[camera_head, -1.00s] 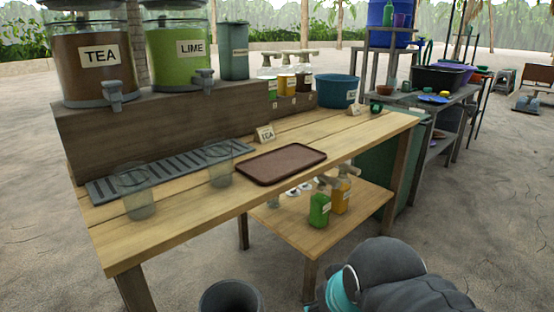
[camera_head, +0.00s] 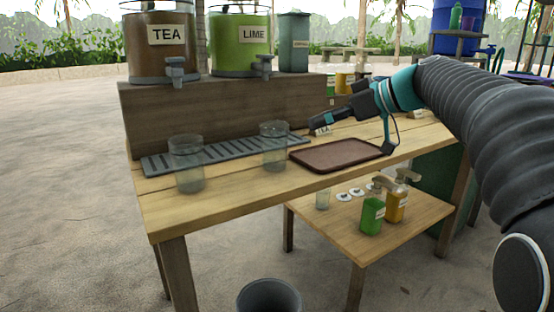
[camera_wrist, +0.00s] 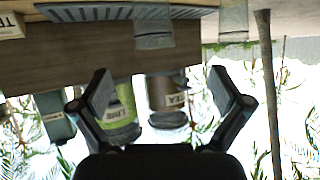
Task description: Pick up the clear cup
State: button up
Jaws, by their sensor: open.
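Two clear cups stand upright by the drip grate on the wooden table: the left one (camera_head: 187,166) near the table's left end, the other (camera_head: 274,147) left of the brown tray. In the wrist view, which is upside down, one clear cup (camera_wrist: 153,28) is at top centre and another (camera_wrist: 233,22) to its right. My gripper (camera_head: 316,120) is above the table's back part, right of the nearer cup and touching neither. In the wrist view my gripper (camera_wrist: 160,84) has its fingers spread wide with nothing between them.
The brown tray (camera_head: 335,157) lies below my arm. A wooden riser (camera_head: 225,115) behind the grate (camera_head: 165,162) bears the tea dispenser (camera_head: 160,50) and lime dispenser (camera_head: 240,48). A lower shelf (camera_head: 320,240) holds bottles. A dark bin (camera_head: 268,296) stands in front.

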aim_at(274, 147)
jog(key=w+a+f+n, duration=0.1)
jog(key=w+a+f, duration=0.3)
jog(key=w+a, duration=0.3)
jog(key=a, duration=0.4)
jog(key=shift+w+y, duration=0.3)
jog(key=c, duration=1.2)
